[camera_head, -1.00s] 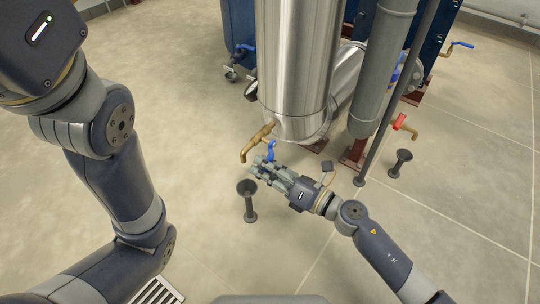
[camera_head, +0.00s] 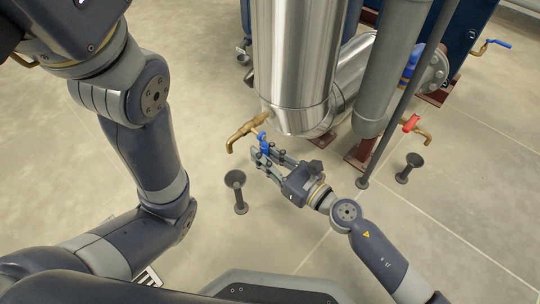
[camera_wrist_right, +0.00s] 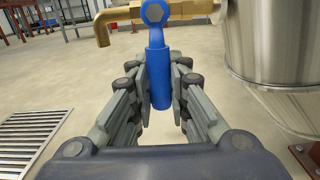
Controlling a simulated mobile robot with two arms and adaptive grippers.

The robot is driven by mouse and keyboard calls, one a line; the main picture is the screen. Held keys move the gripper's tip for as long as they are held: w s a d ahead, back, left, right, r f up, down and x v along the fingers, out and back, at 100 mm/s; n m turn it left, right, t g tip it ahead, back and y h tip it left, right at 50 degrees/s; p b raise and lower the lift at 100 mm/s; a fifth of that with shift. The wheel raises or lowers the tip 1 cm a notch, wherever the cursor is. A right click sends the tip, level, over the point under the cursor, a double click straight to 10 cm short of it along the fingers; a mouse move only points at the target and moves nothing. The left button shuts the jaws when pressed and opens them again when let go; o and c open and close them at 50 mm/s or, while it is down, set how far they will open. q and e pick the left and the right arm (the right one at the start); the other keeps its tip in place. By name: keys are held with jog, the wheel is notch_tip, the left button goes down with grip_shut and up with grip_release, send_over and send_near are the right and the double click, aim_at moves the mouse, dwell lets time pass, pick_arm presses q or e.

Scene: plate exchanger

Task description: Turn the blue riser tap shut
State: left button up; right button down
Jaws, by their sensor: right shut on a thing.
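The blue tap handle (camera_head: 264,143) sits on a brass tap (camera_head: 247,127) at the foot of the steel riser (camera_head: 295,70). My right gripper (camera_head: 266,156) is shut on the blue handle. In the right wrist view the handle (camera_wrist_right: 157,70) hangs down from the brass tap body (camera_wrist_right: 185,9), and its lower part is between the two fingers (camera_wrist_right: 160,88). The brass spout points down at the left. In the head view my left arm comes in from the left, and its gripper is out of the picture.
A dark funnel drain (camera_head: 236,182) stands on the floor below the brass spout. A red-handled tap (camera_head: 411,123) and a second funnel (camera_head: 411,166) are to the right, behind a thin dark pole (camera_head: 400,105). Open floor lies at the front right.

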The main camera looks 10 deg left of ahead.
jog(key=shift+w+d, duration=0.1)
jog(key=shift+w, duration=0.05)
dwell(0.4)
jog(key=c, duration=1.5)
grip_release()
jog(key=v, duration=1.2)
